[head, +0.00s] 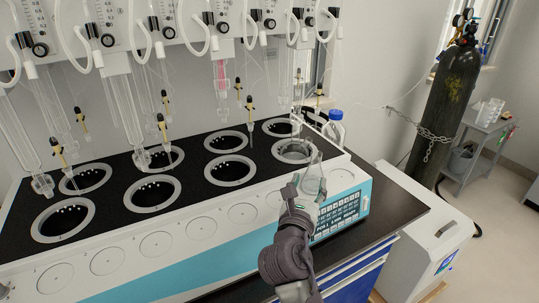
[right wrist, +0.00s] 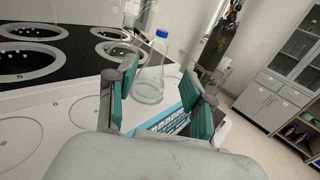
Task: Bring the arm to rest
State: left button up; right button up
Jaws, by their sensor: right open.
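My right gripper (head: 302,192) reaches up from the bottom of the head view, over the front edge of the distiller (head: 190,235). In the right wrist view its teal-padded fingers (right wrist: 158,88) are apart. A clear conical flask (right wrist: 149,88) shows between and beyond them, upright, with no visible finger contact. In the head view the flask (head: 314,180) is just beyond the fingers, near the right end of the distiller's white front ledge. The gripper partly hides its base there. My left gripper is not in view.
The distiller's black top has several round heater wells (head: 231,169), with glass tubes hanging above. A blue-capped bottle (head: 335,128) stands behind the flask. A gas cylinder (head: 453,105) is chained at the wall, with a grey table (head: 482,125) beside it. Open floor lies at the right.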

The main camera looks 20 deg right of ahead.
jog(key=s+a+f+m+g+y, duration=0.1)
jog(key=s+f+m+g+y, duration=0.15)
jog(key=s+f+m, duration=0.45)
jog(key=s+a+f+m+g+y, duration=0.1)
jog(key=s+f+m+g+y, duration=0.15)
jog(key=f+m, duration=0.45)
jog(key=s+a+f+m+g+y, duration=0.35)
jog(key=s+f+m, duration=0.2)
jog(key=s, duration=0.25)
jog(key=s+a+f+m+g+y, duration=0.25)
jog(key=s+a+f+m, duration=0.2)
jog(key=s+m, duration=0.35)
notch_tip(320, 180, down, 26)
jog(key=s+f+n, duration=0.1)
jog(key=s+n, duration=0.1)
jog(key=s+d+f+g, duration=0.1)
jog(key=s+f, duration=0.6)
jog(key=s, duration=0.1)
jog(key=s+d+f, duration=0.2)
jog(key=s+f, duration=0.6)
jog(key=shift+s+d+f+g+y, duration=0.15)
jog(key=shift+d+f+g+y, duration=0.15)
jog(key=shift+g, duration=0.1)
